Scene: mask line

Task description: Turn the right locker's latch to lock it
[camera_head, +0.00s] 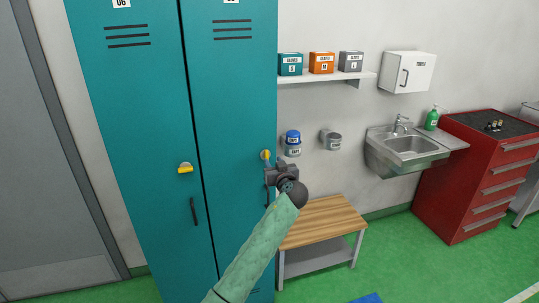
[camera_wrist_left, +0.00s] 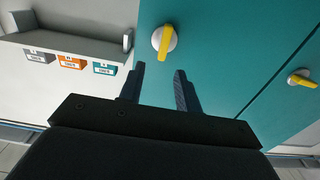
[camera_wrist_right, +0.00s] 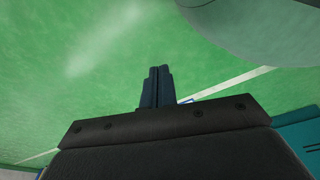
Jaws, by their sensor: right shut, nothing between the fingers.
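The right locker's latch (camera_head: 265,155) is a yellow bar on a round grey base on the teal right locker door (camera_head: 238,90). In the left wrist view the latch (camera_wrist_left: 164,40) shows its bar close to upright, slightly tilted. My left gripper (camera_head: 268,174) is just below the latch in the head view. In the left wrist view its fingers (camera_wrist_left: 157,78) are open and empty, apart from the latch, which lies just beyond the fingertips. My right gripper (camera_wrist_right: 158,78) is shut and empty over the green floor, out of the head view.
The left locker's latch (camera_head: 185,168) has its yellow bar lying flat. Dark door handles (camera_head: 194,211) sit below. A wooden-topped bench (camera_head: 325,220), a shelf with boxes (camera_head: 330,76), a sink (camera_head: 408,145) and a red drawer cabinet (camera_head: 480,170) stand to the right.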

